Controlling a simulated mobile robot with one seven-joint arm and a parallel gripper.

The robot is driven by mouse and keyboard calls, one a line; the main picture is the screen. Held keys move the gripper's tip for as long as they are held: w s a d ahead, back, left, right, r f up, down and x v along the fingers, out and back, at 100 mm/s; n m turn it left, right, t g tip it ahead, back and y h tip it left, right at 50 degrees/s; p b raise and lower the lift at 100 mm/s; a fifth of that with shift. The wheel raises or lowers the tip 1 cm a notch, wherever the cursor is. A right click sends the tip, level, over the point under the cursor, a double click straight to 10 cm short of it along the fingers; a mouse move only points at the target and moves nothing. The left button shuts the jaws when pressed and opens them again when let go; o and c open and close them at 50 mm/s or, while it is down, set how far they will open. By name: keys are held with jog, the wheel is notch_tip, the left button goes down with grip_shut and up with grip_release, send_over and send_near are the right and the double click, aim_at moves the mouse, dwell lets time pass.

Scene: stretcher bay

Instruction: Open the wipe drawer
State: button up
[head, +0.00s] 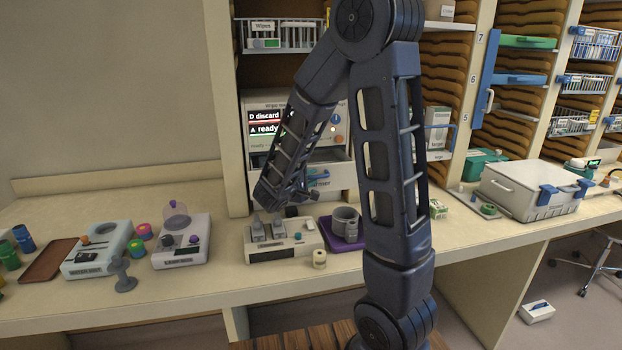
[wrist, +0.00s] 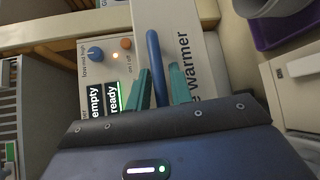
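The wipe drawer (head: 342,176) is the pale front marked "warmer" low on the white warmer unit, partly hidden by my arm in the head view. Its front (wrist: 203,72) also shows in the wrist view. A blue bar handle (wrist: 154,55) stands on that front. My gripper (wrist: 160,86) has its two teal fingers apart, one on each side of the handle's near end, with a narrow gap visible on the right. In the head view my gripper (head: 300,192) is at the drawer front, its fingers hard to make out. I cannot tell whether the drawer is fully shut.
Below the drawer, a beige device (head: 283,240) and a grey mug (head: 345,222) on a purple tray (head: 340,241) stand on the counter. The warmer's control panel (wrist: 112,62) has a knob and lit "empty" and "ready" signs. A white box (head: 528,190) stands at the right.

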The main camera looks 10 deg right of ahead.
jog(key=v, duration=1.1)
jog(key=shift+d, duration=0.1)
